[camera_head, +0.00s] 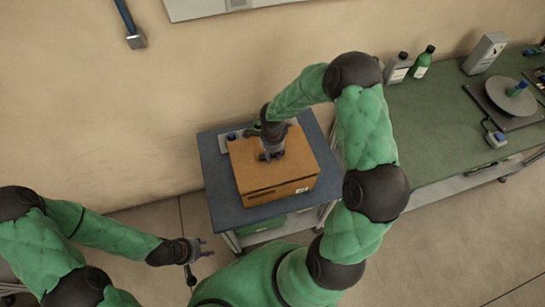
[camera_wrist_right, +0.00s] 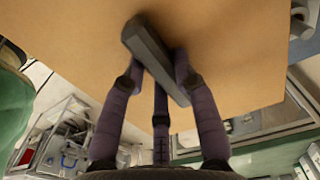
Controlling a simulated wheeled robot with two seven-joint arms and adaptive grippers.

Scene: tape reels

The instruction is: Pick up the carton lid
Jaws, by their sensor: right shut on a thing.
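A brown cardboard carton (camera_head: 262,187) stands on a small blue-topped table. Its flat lid (camera_head: 298,150) covers the top; I cannot tell whether the lid is raised from the carton. A dark grey bar handle (camera_wrist_right: 153,55) is on the lid's face in the right wrist view. My right gripper (camera_head: 271,157) reaches down to the lid's middle. In the right wrist view its fingers (camera_wrist_right: 165,80) are closed around the handle. My left gripper (camera_head: 205,249) is empty, in the air left of and in front of the table, with its fingers apart.
The blue table top (camera_head: 217,180) has small items at its back left. A green workbench (camera_head: 440,125) on the right carries two bottles (camera_head: 421,63), a white box (camera_head: 485,53) and a reel device (camera_head: 510,97). The wall is close behind. Floor is free at the lower right.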

